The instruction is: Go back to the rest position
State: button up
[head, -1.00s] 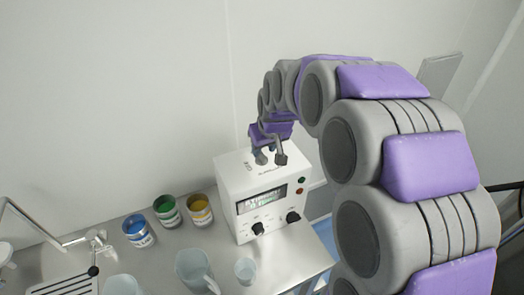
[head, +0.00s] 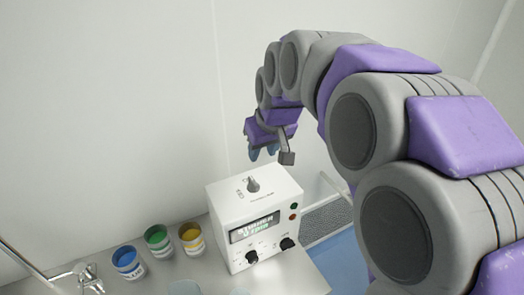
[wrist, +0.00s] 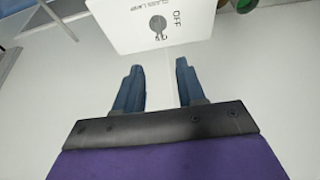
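My gripper (head: 263,153) hangs above and behind the white box-shaped device in the head view. In the wrist view my gripper (wrist: 158,80) shows two blue fingers spread apart with nothing between them. The white device (head: 232,207) stands on the metal counter, with a lit display, dark knobs and small green and red buttons on its front. A grey knob (head: 253,185) sits on its top. In the wrist view the device top (wrist: 125,28) shows the knob (wrist: 158,24) and the lettering "OFF". The fingers are apart from the device.
Blue (head: 128,261), green (head: 158,241) and yellow (head: 191,238) cans stand left of the device on the metal counter (head: 185,270). A tap (head: 85,275) is at the lower left. A plain wall (head: 110,100) rises behind. Tops of pale vessels show at the bottom edge.

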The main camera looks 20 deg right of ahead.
jog(key=s+f+g+b, duration=0.2)
jog(key=s+f, duration=0.5)
jog(key=s, duration=0.3)
jog(key=s+f+m+g+b, duration=0.1)
jog(key=s+f+g+b, duration=0.1)
jog(key=s+f, duration=0.5)
jog(key=s+f+m+g+b, duration=0.1)
jog(key=s+f, duration=0.6)
jog(key=s, duration=0.7)
jog(key=shift+s+a+f+g+h+b, duration=0.2)
jog(key=shift+a+g+h+b, duration=0.35)
jog(key=shift+b, duration=0.5)
jog(key=shift+d+f, duration=0.15)
jog(key=shift+d, duration=0.1)
